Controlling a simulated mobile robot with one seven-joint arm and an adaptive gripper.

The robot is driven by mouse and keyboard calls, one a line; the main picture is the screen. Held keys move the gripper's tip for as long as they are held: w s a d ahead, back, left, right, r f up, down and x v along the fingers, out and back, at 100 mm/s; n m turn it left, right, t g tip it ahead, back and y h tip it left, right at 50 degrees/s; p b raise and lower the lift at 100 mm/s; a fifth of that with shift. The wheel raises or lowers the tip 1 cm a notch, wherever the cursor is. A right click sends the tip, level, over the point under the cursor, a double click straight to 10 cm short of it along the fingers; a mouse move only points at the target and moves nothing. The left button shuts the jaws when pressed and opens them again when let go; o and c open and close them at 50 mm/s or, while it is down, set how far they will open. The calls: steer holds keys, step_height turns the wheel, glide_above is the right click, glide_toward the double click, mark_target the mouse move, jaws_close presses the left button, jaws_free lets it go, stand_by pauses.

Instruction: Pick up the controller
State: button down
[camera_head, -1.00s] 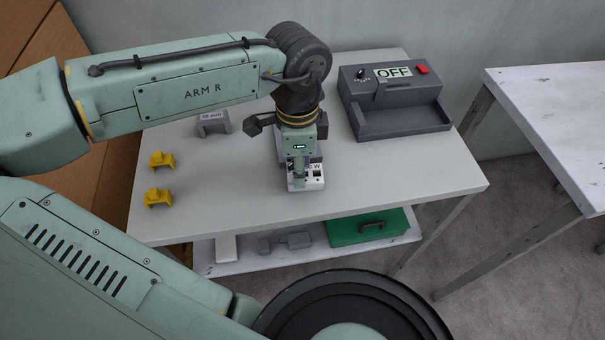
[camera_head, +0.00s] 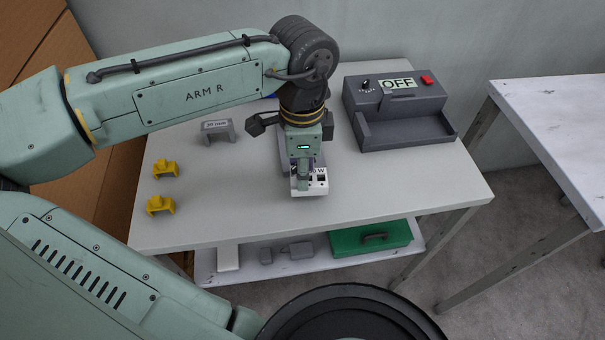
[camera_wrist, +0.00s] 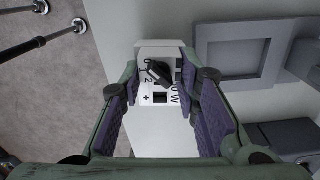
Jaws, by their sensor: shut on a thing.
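The controller (camera_head: 317,182) is a small white block with dark lettering that includes a "W". In the wrist view the controller (camera_wrist: 159,88) shows a black knob and a small dark square on its face. My gripper (camera_head: 302,185) points down over the front middle of the table. My gripper (camera_wrist: 162,115) is shut on the controller, with a purple-padded finger on either side. Its arm hides part of the table behind. The controller appears just above the tabletop, but the exact gap is hard to judge.
A grey open-framed piece (camera_wrist: 243,52) lies close behind the controller. A dark grey box marked OFF (camera_head: 398,84) stands back right. Two yellow pieces (camera_head: 165,168) and a labelled grey bracket (camera_head: 218,130) are left. A green case (camera_head: 370,238) is on the lower shelf. The right tabletop is clear.

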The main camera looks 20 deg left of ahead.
steer(key=shift+r, duration=0.7)
steer(key=s+d+b, duration=0.2)
steer(key=s+b, duration=0.1)
steer(key=s, duration=0.4)
steer(key=s+d+r+b, duration=0.1)
steer(key=s+d+b, duration=0.2)
steer(key=s, duration=0.5)
steer(key=shift+r+b, duration=0.2)
steer(key=shift+b, duration=0.45)
